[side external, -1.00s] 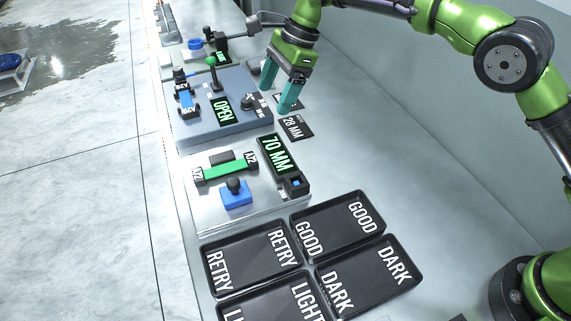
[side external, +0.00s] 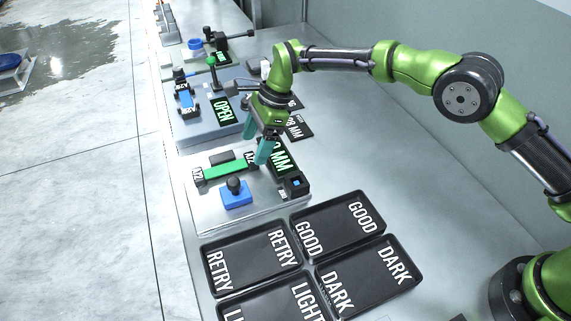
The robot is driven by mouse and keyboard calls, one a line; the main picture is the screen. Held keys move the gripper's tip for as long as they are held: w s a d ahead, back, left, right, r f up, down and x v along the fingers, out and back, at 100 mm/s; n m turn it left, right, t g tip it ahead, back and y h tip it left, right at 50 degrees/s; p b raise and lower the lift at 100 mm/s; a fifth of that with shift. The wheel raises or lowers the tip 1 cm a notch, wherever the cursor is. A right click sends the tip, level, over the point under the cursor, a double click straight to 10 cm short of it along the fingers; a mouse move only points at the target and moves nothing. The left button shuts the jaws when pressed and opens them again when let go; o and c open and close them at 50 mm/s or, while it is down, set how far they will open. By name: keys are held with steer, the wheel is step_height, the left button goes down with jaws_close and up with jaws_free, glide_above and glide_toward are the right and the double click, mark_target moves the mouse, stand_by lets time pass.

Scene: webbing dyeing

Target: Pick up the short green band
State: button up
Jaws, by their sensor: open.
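The short green band (side external: 226,169) lies on the silver measuring plate, with a black labelled end piece at each end. Its right end is partly hidden behind my gripper's fingers. My gripper (side external: 256,150) is open and empty, with teal fingers pointing down. It is above and to the right of the band, over the right end of the plate, and appears apart from the band.
A blue block with a black knob (side external: 236,195) stands just in front of the band. A display (side external: 281,158) is partly covered by my gripper. Black labelled trays (side external: 297,221) lie in front. A blue-grey station with an OPEN display (side external: 222,111) stands behind.

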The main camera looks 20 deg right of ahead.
mark_target(248, 159)
steer(key=x, duration=0.3)
steer(key=shift+a+f, duration=0.3)
steer(key=shift+r, duration=0.1)
steer(key=c, duration=1.3)
